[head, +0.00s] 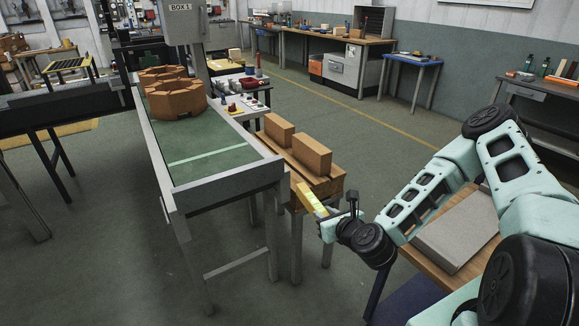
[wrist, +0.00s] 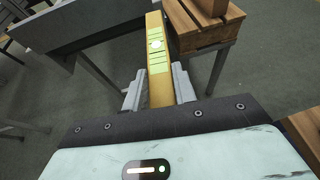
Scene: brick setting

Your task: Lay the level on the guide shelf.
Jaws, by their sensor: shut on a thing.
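The level (head: 311,198) is a slim yellow-tan bar with pale green marked faces. In the wrist view the level (wrist: 157,62) points away from me, with a round white spot near its middle. My gripper (head: 325,216) is shut on its near end, and the two grey fingers (wrist: 158,92) lie on either side of it. The level is held in the air at the near end of a wooden stand (head: 325,184) bearing two tan bricks. This stand also shows in the wrist view (wrist: 205,48). I cannot tell for certain which surface is the guide shelf.
A green-topped conveyor table (head: 215,165) with stacked orange-brown blocks (head: 174,95) stands left of the stand. A small table (head: 243,98) with small items stands behind it. A grey slab (head: 455,232) lies on a wooden top at the right. Open floor lies beyond the stand.

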